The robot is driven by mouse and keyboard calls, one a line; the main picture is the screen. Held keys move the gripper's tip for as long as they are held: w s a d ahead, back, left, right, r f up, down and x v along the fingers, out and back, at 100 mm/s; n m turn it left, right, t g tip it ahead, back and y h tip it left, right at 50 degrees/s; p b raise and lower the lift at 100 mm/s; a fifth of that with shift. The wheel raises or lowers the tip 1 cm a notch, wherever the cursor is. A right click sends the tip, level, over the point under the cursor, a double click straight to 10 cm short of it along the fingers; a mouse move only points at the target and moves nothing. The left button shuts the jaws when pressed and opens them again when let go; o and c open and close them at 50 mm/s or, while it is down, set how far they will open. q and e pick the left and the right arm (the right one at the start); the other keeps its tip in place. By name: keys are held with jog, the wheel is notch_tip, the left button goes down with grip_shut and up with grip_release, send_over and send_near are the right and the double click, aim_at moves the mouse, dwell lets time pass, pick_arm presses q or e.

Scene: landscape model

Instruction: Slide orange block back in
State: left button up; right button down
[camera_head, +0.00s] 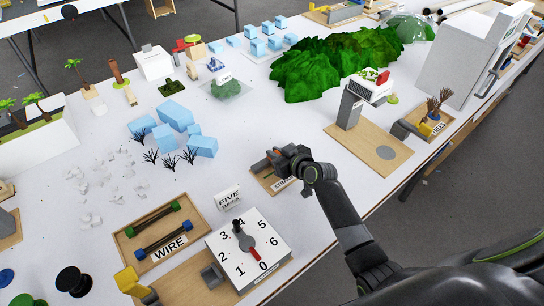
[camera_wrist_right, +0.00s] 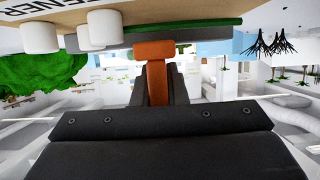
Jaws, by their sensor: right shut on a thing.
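The orange block (camera_wrist_right: 155,78) stands between the two dark fingers of my right gripper (camera_wrist_right: 156,88) in the right wrist view, which is upside down. The gripper is shut on it. The block's wider end meets a dark and green strip (camera_wrist_right: 200,38) near the top; I cannot tell how far it is in. In the head view my right gripper (camera_head: 282,158) is over a small wooden board (camera_head: 268,180) near the middle of the table, and hides most of the block and part of the board's label. My left gripper is not in view.
A numbered dial box (camera_head: 247,250), a "FIVE" sign (camera_head: 229,198) and a wooden "WIRE" tray (camera_head: 130,240) stand to the lower left. Light blue blocks (camera_head: 175,115) lie further left. Green hills (camera_head: 325,70) rise behind.

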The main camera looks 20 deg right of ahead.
jog(key=shift+d+r, duration=0.1)
jog(key=shift+d, duration=0.05)
jog(key=c, duration=1.4)
grip_release()
jog(key=shift+w+d, duration=0.1)
jog(key=shift+d, duration=0.05)
jog(key=shift+c, duration=0.2)
jog(key=v, duration=1.7)
jog(key=shift+s, duration=0.25)
